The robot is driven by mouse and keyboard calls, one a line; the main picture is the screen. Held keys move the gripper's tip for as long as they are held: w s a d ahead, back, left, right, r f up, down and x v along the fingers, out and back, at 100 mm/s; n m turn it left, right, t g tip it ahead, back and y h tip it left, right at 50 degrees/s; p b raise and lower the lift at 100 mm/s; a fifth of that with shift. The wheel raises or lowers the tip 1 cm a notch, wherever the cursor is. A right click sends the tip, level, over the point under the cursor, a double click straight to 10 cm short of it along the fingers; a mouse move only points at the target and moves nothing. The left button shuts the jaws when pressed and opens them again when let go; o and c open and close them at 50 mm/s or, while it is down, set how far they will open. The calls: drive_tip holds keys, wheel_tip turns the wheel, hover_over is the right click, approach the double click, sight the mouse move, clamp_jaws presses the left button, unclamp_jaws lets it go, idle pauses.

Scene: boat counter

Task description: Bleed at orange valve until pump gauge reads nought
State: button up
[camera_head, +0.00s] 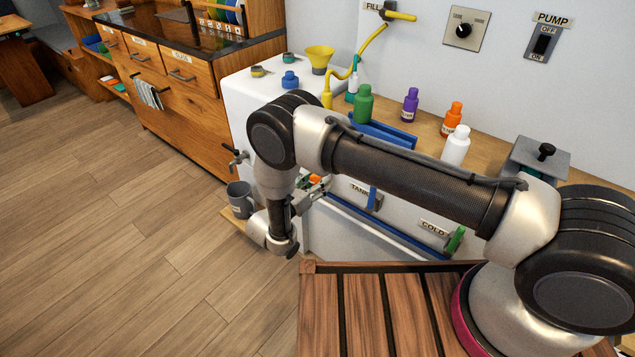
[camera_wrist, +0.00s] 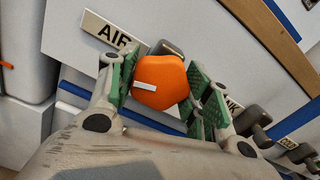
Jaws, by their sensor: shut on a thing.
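The orange valve knob (camera_wrist: 160,84) sits beside the AIR label (camera_wrist: 112,30) in the wrist view, with a white mark on its face. My gripper (camera_wrist: 162,88) has its green-padded fingers on either side of the knob and is shut on it. In the head view a little of the orange knob (camera_head: 316,179) shows behind my gripper (camera_head: 318,188), mostly hidden by my arm. The PUMP switch (camera_head: 541,43) is on the wall at upper right.
The TANK valve with a blue handle (camera_head: 373,198) and the COLD valve with a green handle (camera_head: 455,240) are to the right. Several bottles, such as the white one (camera_head: 455,146), stand on the counter. A grey mug (camera_head: 240,200) is at left. The floor is clear.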

drive_tip(key=shift+m, duration=2.5)
drive_tip(key=o, duration=1.1)
drive_tip(key=shift+c, duration=0.2)
drive_tip(key=v, duration=1.2)
drive_tip(key=shift+a, duration=0.1)
